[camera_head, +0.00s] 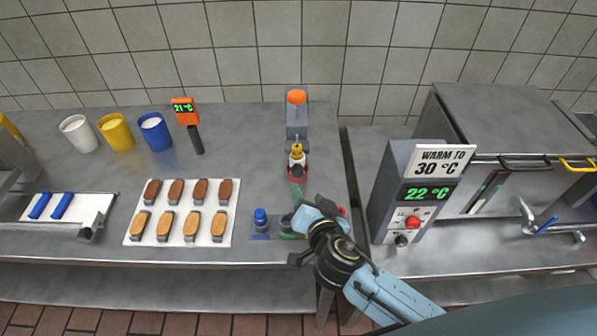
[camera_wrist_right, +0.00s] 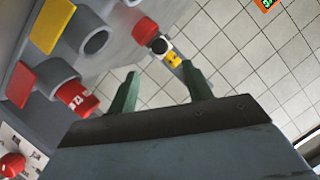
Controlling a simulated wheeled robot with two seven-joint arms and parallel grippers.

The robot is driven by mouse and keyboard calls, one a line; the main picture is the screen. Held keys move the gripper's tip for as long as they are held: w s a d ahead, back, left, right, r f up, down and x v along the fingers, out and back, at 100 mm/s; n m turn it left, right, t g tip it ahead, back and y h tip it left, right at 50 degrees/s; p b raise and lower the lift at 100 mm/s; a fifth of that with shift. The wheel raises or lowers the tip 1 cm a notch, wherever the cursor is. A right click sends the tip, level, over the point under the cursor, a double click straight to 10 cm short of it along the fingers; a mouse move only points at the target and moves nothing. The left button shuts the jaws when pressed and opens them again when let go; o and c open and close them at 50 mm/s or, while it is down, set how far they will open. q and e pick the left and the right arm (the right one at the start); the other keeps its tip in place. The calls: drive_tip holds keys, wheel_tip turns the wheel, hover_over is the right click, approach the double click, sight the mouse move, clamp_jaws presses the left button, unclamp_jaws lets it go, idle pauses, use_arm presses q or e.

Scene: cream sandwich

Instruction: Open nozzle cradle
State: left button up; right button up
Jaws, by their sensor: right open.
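A small grey stand (camera_head: 297,128) with an orange top stands at the back of the counter. It carries a yellow and white piece (camera_head: 297,153) above a red ring (camera_head: 297,172). This piece also shows in the right wrist view (camera_wrist_right: 172,57), beyond the fingertips. Whether any cradle part on the stand is open or shut is too small to tell. My right gripper (camera_head: 292,215) is open and empty, in front of the stand and over a low nozzle rack (camera_head: 260,235). Its green fingers show in the right wrist view (camera_wrist_right: 160,72). My left gripper is not in view.
A blue nozzle (camera_head: 261,218) stands in the rack; my right gripper partly hides the others. A white tray of several biscuits (camera_head: 180,212) lies left of the rack. A control box (camera_head: 417,190) stands to the right. Three cups (camera_head: 115,132) stand at the back left.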

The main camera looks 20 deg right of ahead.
sight(298, 174)
drive_tip(key=x, duration=0.9)
drive_tip(key=shift+s, duration=0.1)
drive_tip(key=shift+w+f, duration=0.2)
drive_tip(key=shift+w, duration=0.3)
drive_tip(key=shift+c, duration=0.2)
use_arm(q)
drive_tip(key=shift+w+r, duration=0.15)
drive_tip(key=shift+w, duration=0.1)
use_arm(e)
clamp_jaws()
